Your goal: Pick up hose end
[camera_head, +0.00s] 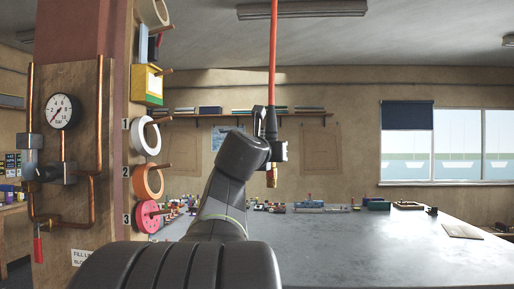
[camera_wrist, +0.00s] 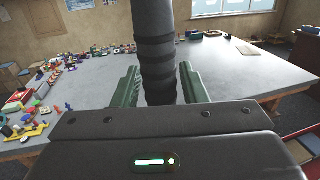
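The red hose (camera_head: 273,60) hangs straight down from above in the head view. Its end has a black grip and a brass tip (camera_head: 272,177). My gripper (camera_head: 269,135) is at the black grip, level with it, and partly covers it. In the wrist view the black ribbed grip (camera_wrist: 156,50) stands upright between my gripper's two green fingers (camera_wrist: 160,85). The fingers are close on both sides of it. Whether they press on it or leave a narrow gap is not clear. The brass tip is not visible in the wrist view.
A grey workbench (camera_head: 400,250) lies below and behind, with small items along its far side. A wooden post with pegs holds a white roll (camera_head: 146,136), an orange roll (camera_head: 148,181) and a red roll (camera_head: 148,216) at left. A pressure gauge (camera_head: 62,112) and copper pipes are further left.

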